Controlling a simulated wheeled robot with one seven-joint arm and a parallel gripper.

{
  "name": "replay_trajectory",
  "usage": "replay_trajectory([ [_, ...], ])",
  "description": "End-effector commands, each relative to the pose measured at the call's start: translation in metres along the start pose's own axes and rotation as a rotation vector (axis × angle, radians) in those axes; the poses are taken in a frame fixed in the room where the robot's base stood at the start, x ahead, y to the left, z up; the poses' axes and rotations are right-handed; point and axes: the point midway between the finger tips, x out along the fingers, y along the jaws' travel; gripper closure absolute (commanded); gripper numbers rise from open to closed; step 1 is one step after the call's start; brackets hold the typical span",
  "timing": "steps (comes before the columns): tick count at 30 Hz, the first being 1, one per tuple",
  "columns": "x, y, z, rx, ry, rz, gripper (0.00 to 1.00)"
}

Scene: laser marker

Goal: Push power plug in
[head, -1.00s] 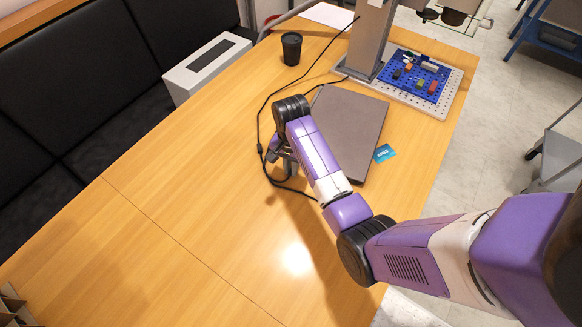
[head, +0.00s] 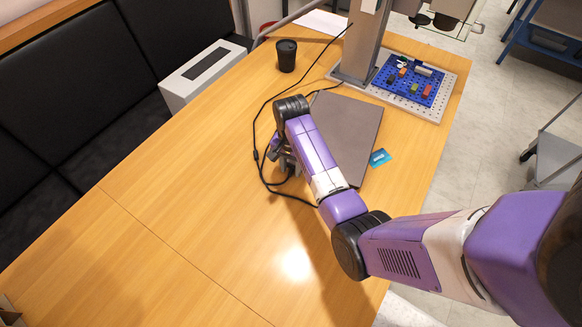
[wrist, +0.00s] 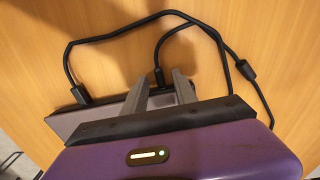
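In the wrist view a black cable runs to a slim plug (wrist: 159,77) at the laptop's edge. A second, thicker black plug (wrist: 80,94) meets the edge farther left. Whether either is fully seated cannot be told. My gripper (wrist: 160,74) is open, its two grey fingers apart on either side of the slim plug, with no clear contact. In the head view my gripper (head: 284,160) is low beside the laptop's left edge, partly hidden by my arm.
A black cup (head: 287,55) stands at the back. A laser marker column (head: 362,42) stands behind the laptop, with a blue board (head: 405,78) at its right. A blue card (head: 380,157) lies right of the laptop. Loose black cable (head: 256,140) loops around my gripper. The front table is clear.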

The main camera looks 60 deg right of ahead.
Motion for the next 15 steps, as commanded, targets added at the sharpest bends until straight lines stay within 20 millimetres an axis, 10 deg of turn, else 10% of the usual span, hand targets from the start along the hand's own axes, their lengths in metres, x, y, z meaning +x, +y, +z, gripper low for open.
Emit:
replay_trajectory([
  [15,-0.058,-0.001,-0.001,0.000,0.002,-0.003,0.66],
])
